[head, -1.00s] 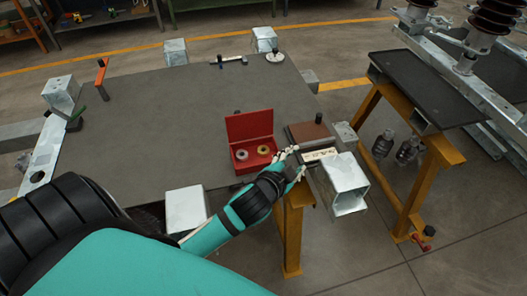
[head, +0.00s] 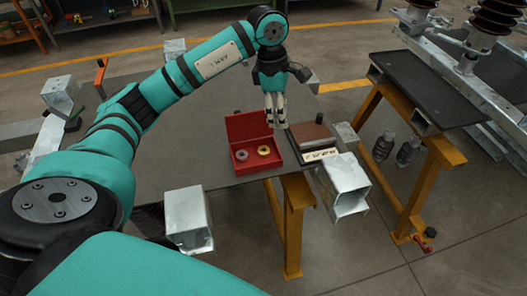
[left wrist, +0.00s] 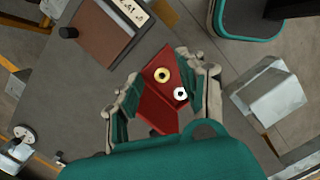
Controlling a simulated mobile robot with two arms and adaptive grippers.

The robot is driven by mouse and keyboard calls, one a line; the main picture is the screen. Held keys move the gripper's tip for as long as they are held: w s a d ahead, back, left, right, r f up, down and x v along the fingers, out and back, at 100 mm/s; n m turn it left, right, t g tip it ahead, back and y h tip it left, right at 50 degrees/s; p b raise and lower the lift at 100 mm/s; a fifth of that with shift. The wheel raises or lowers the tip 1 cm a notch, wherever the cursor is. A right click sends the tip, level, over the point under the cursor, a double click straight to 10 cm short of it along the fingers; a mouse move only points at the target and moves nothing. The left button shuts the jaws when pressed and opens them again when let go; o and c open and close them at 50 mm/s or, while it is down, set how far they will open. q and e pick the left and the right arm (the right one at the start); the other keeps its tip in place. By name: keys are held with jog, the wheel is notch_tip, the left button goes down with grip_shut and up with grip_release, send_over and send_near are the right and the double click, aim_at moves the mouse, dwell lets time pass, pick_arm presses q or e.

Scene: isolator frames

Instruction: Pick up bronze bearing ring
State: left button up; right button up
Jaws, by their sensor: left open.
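The bronze bearing ring (head: 264,150) lies in the right part of an open red box (head: 248,168) on the grey table, in the head view. A silver-grey ring (head: 241,155) lies to its left in the same box. My left gripper (head: 276,122) points down at the box's right back side, above the table. In the left wrist view the bronze ring (left wrist: 162,74) and the pale ring (left wrist: 180,94) show between the spread fingers of the left gripper (left wrist: 160,95). The gripper is open and empty, apart from both rings. My right gripper is not in view.
A brown book-like block (head: 311,136) and a light strip with dark marks (head: 319,155) lie right of the box. Galvanised square tubes stand at the table's front edge (head: 187,212) and right corner (head: 346,180). The table's middle (head: 190,130) is clear.

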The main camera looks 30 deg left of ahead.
pick_arm(q)
jog(key=r+y, duration=0.1)
jog(key=y, duration=0.1)
send_over(265, 150)
jog(key=f+p, duration=0.1)
jog(key=f, duration=0.9)
jog(key=shift+s+a+f+p, duration=0.15)
jog(key=shift+s+f+p, duration=0.05)
jog(key=shift+f+p, duration=0.2)
jog(key=shift+w+f+p, duration=0.2)
jog(key=shift+f+p, duration=0.6)
jog(key=shift+f, duration=2.2)
grip_shut()
